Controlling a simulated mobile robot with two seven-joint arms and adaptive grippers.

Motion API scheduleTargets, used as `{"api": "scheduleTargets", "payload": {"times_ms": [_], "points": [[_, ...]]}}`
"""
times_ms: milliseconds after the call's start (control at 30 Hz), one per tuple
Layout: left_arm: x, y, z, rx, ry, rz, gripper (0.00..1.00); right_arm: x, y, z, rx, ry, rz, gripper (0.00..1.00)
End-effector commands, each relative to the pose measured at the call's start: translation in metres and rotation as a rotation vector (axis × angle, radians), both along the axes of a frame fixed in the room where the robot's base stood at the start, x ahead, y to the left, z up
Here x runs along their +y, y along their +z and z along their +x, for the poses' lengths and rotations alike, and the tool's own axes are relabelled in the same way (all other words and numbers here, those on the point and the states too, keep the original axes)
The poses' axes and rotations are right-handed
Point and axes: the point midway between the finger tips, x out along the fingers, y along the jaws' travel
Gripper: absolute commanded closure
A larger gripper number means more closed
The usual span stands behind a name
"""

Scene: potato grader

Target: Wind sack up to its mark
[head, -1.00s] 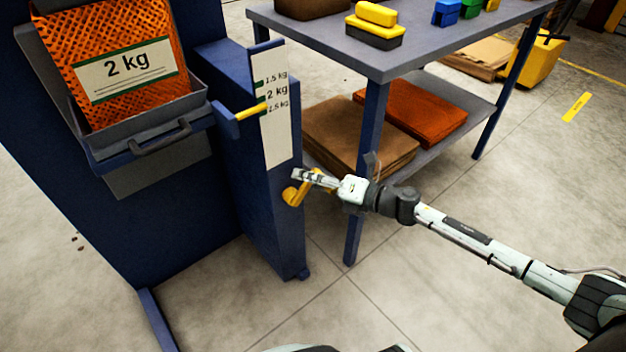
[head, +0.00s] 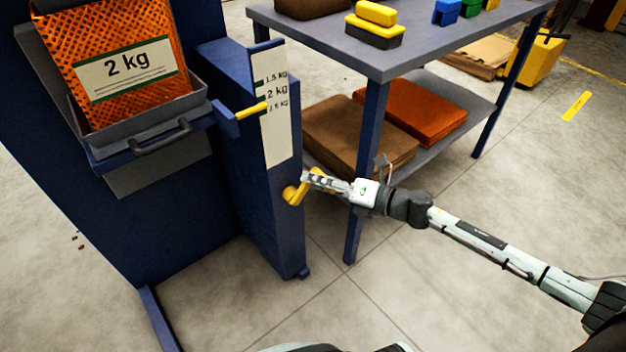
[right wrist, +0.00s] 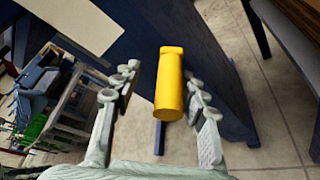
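The orange mesh sack (head: 160,40) with a "2 kg" label sits in a grey tray (head: 145,120) on the blue machine. A yellow pointer (head: 251,111) reaches the white scale (head: 277,135); its tip is level with the lowest label, a little below "2 kg". The yellow crank (head: 291,194) is on the machine's side below the scale. My right gripper (head: 308,180) is at the crank's handle. In the right wrist view the handle (right wrist: 169,85) stands between the spread fingers (right wrist: 160,98), with gaps visible on both sides. My left gripper is not in view.
A table (head: 400,55) stands close behind my right gripper, its leg (head: 366,170) near the wrist. Its lower shelf holds brown (head: 350,135) and orange (head: 412,108) stacks. The floor in front is clear.

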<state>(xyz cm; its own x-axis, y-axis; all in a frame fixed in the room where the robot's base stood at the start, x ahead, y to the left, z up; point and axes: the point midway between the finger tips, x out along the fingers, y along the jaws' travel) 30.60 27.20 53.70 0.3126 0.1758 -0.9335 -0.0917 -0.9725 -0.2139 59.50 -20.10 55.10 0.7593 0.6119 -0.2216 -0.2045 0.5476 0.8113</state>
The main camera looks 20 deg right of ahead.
Motion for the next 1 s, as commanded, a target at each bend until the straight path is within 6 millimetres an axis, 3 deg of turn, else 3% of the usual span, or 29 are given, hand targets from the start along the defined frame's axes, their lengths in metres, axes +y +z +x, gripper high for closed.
{"api": "scheduleTargets", "payload": {"times_ms": [1000], "points": [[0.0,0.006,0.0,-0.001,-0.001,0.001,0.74,-0.041,0.013,-0.049,0.001,-0.003,-0.004,0.57]]}}
